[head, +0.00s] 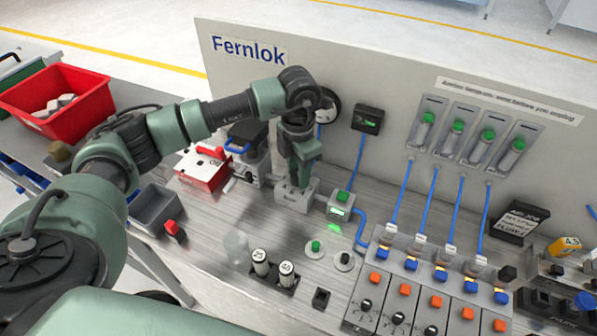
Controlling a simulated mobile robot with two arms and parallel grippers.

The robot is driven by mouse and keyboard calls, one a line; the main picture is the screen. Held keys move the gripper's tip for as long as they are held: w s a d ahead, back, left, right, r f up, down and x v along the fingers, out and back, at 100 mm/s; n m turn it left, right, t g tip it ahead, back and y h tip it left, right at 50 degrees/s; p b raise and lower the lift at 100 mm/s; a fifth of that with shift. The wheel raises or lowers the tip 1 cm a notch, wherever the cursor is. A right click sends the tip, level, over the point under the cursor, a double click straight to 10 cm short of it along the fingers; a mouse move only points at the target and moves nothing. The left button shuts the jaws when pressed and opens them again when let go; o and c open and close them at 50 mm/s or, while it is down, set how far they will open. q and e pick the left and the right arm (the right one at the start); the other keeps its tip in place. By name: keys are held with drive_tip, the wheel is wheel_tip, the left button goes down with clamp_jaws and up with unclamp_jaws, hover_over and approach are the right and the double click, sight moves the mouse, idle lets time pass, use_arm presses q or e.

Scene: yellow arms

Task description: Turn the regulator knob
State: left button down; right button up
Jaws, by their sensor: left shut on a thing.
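My left gripper (303,172) points down at the grey regulator block (292,199) on the bench. Its fingers are shut on the regulator knob, which is mostly hidden by them. The block sits below the sign panel, with a small unit with a green button and lit display (341,204) just to its right. A round gauge (327,105) shows partly behind my wrist. My right gripper is out of view.
A red box (203,170) and a grey device stand left of the regulator. Two labelled cylinders (261,262) and two buttons (315,248) are in front. Blue tubes run to several valve units at right. A red bin (58,98) is at far left.

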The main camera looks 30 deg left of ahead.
use_arm(q)
drive_tip(key=c, duration=1)
unclamp_jaws()
drive_tip(key=shift+o, duration=0.2)
drive_tip(key=shift+r, duration=0.1)
wheel_tip(320, 180, up, 8)
drive_tip(key=shift+f+b, duration=0.15)
drive_tip(key=shift+b, duration=0.85)
